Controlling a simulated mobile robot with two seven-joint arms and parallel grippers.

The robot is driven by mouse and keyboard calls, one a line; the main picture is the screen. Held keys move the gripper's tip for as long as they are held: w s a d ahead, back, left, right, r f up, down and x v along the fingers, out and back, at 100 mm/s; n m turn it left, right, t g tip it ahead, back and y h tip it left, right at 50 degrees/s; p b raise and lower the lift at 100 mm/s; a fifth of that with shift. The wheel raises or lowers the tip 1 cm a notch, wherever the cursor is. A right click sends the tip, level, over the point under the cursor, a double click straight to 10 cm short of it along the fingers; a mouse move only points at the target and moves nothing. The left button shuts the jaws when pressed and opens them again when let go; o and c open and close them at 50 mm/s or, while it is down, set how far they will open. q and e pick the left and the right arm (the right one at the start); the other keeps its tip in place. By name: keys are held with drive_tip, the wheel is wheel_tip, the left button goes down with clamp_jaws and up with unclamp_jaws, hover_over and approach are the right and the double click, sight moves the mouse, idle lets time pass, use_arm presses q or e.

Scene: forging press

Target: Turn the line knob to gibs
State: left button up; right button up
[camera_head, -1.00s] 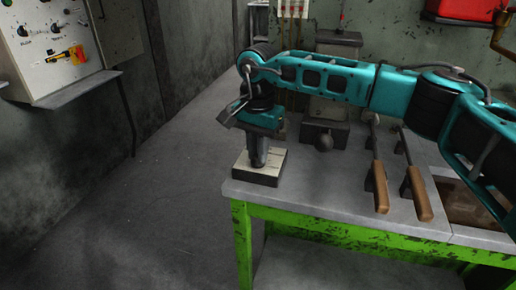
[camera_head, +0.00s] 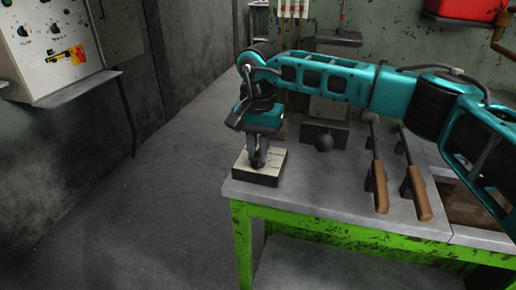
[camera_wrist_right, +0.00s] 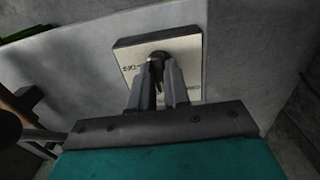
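The line knob (camera_wrist_right: 159,56) is a small dark knob on the pale top plate of a low dark-sided box (camera_head: 270,176) at the table's near left corner. The plate (camera_wrist_right: 188,42) also shows in the right wrist view, with small lettering to the left of the knob and more at its lower right, too small to read surely. My right gripper (camera_head: 258,164) points down at the box. In the wrist view its two grey fingers (camera_wrist_right: 160,72) stand apart with their tips at the knob. Whether they grip it I cannot tell. My left gripper is out of view.
The grey table (camera_head: 325,190) has a green frame. A control panel (camera_head: 50,45) hangs at the left. The floor at left is clear.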

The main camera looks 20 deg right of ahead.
drive_tip(key=o, duration=0.4)
drive_tip(key=shift+r, duration=0.1)
wheel_tip(320, 180, up, 13)
drive_tip(key=shift+p, duration=0.45)
